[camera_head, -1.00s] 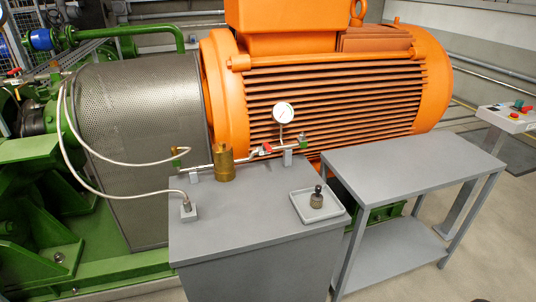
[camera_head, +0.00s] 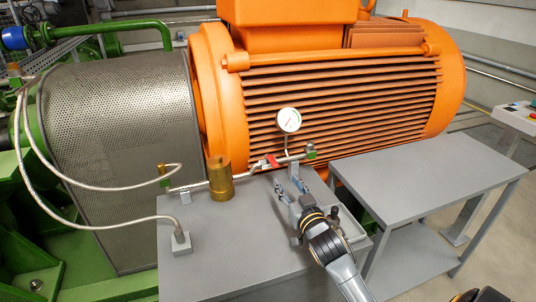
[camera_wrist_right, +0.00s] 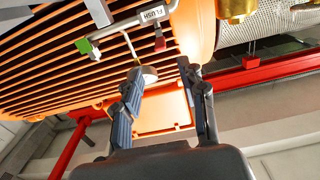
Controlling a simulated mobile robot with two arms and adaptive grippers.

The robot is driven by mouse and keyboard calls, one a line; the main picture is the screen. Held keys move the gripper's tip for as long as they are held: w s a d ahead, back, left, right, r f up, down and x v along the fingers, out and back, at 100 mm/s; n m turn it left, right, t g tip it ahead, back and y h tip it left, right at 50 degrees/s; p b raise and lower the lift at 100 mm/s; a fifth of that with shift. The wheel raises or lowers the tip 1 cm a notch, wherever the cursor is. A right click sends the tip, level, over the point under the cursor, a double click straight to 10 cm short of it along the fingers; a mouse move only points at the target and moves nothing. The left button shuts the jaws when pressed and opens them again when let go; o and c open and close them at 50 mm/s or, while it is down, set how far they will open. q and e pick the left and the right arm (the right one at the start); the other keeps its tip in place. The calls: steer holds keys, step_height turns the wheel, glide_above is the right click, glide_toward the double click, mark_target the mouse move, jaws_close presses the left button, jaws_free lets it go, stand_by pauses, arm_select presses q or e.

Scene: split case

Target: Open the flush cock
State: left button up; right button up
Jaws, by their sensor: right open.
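The flush cock with its red lever (camera_head: 271,160) sits on the thin pipe behind the grey bench, right of the brass cylinder (camera_head: 221,178). In the right wrist view, the red lever (camera_wrist_right: 160,43) hangs from the pipe beside a tag (camera_wrist_right: 153,14) reading FLUSH. My right gripper (camera_head: 284,177) is over the bench, just in front of the pipe and apart from the lever. In the right wrist view its fingers (camera_wrist_right: 160,68) are spread with nothing held, and the lever shows beyond the gap. My left gripper is not in view.
A pressure gauge (camera_head: 289,120) stands above the pipe near my right gripper. A green-handled valve (camera_head: 310,151) is at the pipe's right end. The right side table (camera_head: 420,168) is clear.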

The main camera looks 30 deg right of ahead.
mark_target(273, 159)
steer(key=x, duration=1.2)
steer(key=shift+a+r+p, duration=0.1)
steer(key=shift+r+p, duration=0.1)
steer(key=shift+p, duration=0.15)
steer(key=shift+w, duration=0.4)
jaws_close()
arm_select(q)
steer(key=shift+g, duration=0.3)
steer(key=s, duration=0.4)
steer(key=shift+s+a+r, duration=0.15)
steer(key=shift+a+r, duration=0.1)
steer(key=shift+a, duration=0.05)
